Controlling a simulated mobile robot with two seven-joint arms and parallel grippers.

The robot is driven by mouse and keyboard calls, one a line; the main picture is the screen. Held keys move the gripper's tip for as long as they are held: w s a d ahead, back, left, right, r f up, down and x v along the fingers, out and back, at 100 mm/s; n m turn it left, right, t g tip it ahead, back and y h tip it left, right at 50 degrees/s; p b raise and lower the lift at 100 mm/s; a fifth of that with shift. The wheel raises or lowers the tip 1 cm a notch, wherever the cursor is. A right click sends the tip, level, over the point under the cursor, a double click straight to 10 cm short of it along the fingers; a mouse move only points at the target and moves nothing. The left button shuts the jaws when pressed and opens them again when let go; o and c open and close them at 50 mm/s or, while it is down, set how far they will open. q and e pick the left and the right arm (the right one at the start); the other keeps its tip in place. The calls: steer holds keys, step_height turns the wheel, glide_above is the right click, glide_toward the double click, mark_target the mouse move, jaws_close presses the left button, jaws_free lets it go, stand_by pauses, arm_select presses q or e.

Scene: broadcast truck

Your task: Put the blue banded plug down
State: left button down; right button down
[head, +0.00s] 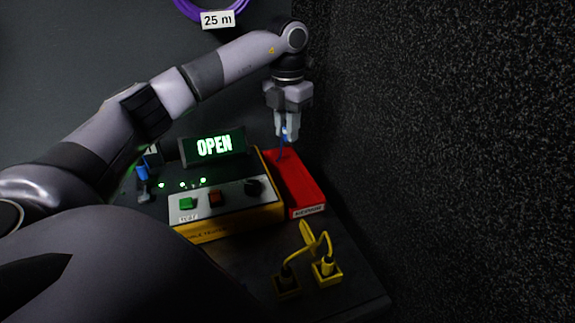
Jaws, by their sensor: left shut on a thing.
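My left gripper (288,131) points down and is shut on a thin blue plug (284,143), most of which its fingers hide. I cannot make out a band on it. The plug is over the far end of a red tray or block (298,187) with a white label on its front. I cannot tell whether the plug touches the red surface. Another blue connector (142,173) stands at the left of the cable tester, partly beside my arm. My right gripper does not show.
A yellow and grey cable tester (229,209) with a lit "OPEN" display (214,146) stands left of the red piece. Two yellow plugs joined by a yellow cable (309,240) sit in front. A dark speckled wall (440,150) rises at the right. A purple cable coil (212,12) hangs at the back.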

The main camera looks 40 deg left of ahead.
arm_select(q)
step_height(320, 180, down, 9)
steer(key=shift+f, duration=0.15)
steer(key=shift+f, duration=0.1)
stand_by(0.3)
steer(key=c, duration=1)
jaws_free()
step_height(320, 180, up, 12)
steer(key=shift+r, duration=0.15)
